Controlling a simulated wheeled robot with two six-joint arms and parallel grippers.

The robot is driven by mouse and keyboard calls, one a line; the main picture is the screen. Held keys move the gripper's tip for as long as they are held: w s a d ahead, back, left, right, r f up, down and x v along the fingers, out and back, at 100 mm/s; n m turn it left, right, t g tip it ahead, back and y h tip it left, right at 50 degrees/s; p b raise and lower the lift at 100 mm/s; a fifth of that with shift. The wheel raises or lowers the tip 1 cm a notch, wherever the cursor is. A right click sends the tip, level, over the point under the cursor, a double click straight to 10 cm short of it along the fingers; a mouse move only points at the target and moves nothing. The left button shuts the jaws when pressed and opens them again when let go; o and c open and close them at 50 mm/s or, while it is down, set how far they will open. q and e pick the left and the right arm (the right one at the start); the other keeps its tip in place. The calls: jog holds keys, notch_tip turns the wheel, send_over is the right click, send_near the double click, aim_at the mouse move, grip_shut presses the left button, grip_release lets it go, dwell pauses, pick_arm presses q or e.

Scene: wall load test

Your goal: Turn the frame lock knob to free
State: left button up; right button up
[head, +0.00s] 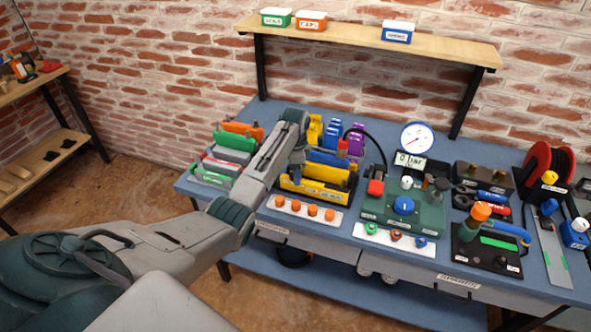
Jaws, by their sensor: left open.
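My left arm comes in from the left and reaches over the workbench. Its gripper (297,168) is above the yellow-fronted rack, left of the green device, and touches no knob that I can see. Its fingers are small and partly hidden, but they are apart. The green device (375,211) carries a blue knob (403,205) with a white pointer mark. A black device (486,257) at the right has an orange-topped post (481,211), a blue lever and a small dark knob. The labels are too small to read, so I cannot tell which is the frame lock knob. My right gripper is not in view.
The blue workbench (330,232) is crowded. A white strip with orange knobs (306,211) lies at its front. A round gauge (417,138) stands behind the green device. A red reel (550,165) is at the right. A wooden shelf (350,36) holds boxes above.

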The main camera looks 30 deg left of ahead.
pick_arm(q)
jog(key=shift+c, duration=1.3)
jog(key=c, duration=0.7)
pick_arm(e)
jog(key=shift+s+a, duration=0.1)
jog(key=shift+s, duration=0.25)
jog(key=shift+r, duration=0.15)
